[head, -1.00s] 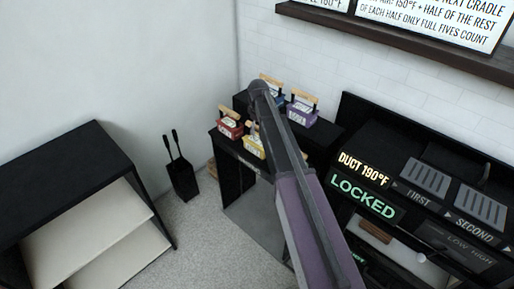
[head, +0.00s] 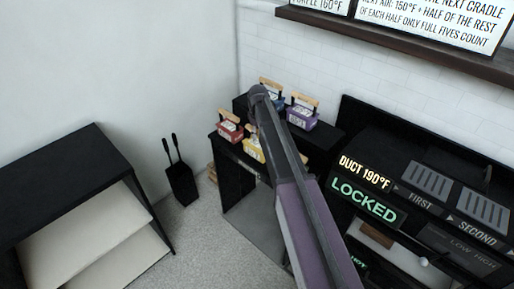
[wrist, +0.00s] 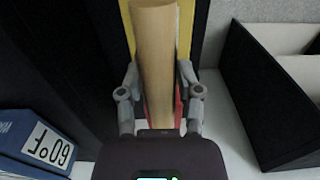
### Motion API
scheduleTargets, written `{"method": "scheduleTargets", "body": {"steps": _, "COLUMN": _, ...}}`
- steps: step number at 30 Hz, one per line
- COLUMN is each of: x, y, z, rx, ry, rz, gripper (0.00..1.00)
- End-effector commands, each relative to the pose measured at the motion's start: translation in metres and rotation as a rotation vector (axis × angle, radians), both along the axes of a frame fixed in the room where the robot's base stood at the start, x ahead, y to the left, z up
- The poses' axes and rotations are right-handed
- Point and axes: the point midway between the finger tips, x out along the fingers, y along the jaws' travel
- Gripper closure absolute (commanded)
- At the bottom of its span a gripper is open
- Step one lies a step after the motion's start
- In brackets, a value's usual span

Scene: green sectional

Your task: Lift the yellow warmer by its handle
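The yellow warmer (head: 254,150) sits on the black stand between the red and purple warmers in the head view, partly hidden by my arm. In the wrist view its wooden handle (wrist: 155,60) runs between the two fingers of my gripper (wrist: 158,80), with yellow (wrist: 184,30) showing behind it. The fingers stand apart on either side of the handle, and a narrow gap shows at the right. The gripper looks open around the handle. In the head view the gripper is hidden behind my arm.
A red warmer (head: 229,132) stands to the left, a purple one (head: 302,118) to the right and a blue one (head: 277,103) behind. The blue one's label side shows in the wrist view (wrist: 35,140). A panel reading LOCKED (head: 363,200) is at right, a black shelf (head: 65,180) at left.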

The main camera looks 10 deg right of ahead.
Motion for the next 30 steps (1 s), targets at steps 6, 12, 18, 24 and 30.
{"method": "scheduleTargets", "body": {"steps": 6, "x": 0.0, "y": 0.0, "z": 0.0, "rx": 0.0, "ry": 0.0, "rz": 0.0, "gripper": 1.0}}
{"method": "scheduleTargets", "body": {"steps": 12, "x": 0.0, "y": 0.001, "z": 0.0, "rx": 0.0, "ry": 0.0, "rz": 0.001, "gripper": 1.0}}
{"method": "scheduleTargets", "body": {"steps": 18, "x": 0.0, "y": 0.001, "z": 0.002, "rx": 0.001, "ry": 0.001, "rz": 0.001, "gripper": 1.0}}
{"method": "scheduleTargets", "body": {"steps": 24, "x": 0.0, "y": 0.001, "z": 0.01, "rx": 0.0, "ry": 0.0, "rz": 0.001, "gripper": 1.0}}
{"method": "scheduleTargets", "body": {"steps": 30, "x": 0.0, "y": 0.001, "z": 0.022, "rx": 0.0, "ry": 0.0, "rz": 0.001, "gripper": 1.0}}
